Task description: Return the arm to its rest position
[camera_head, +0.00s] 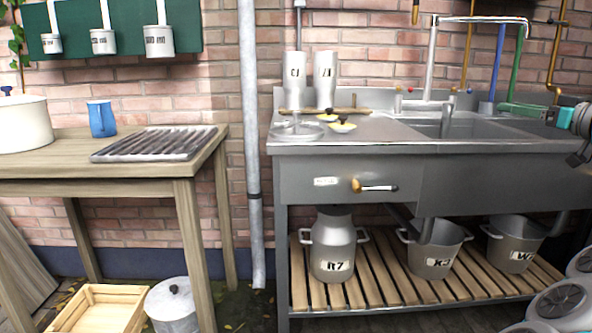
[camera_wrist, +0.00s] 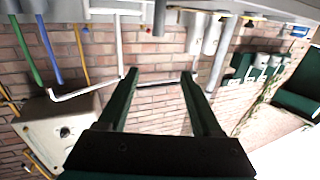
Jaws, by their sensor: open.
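My gripper (camera_wrist: 160,76) shows in the wrist view with its two dark green fingers spread apart. Nothing is held between them; brick wall and a thin pipe show behind the gap. In the head view my gripper (camera_head: 506,108) reaches in from the right edge, pointing left above the right part of the sink counter. The teal and grey part of my arm (camera_head: 581,119) is cut off by the picture edge, so most of the arm is hidden.
The metal sink counter (camera_head: 345,152) carries two tall labelled cans (camera_head: 325,80) and small dishes. A wooden table (camera_head: 120,185) is at left. Labelled churns and pails (camera_head: 333,245) fill the slatted lower shelf.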

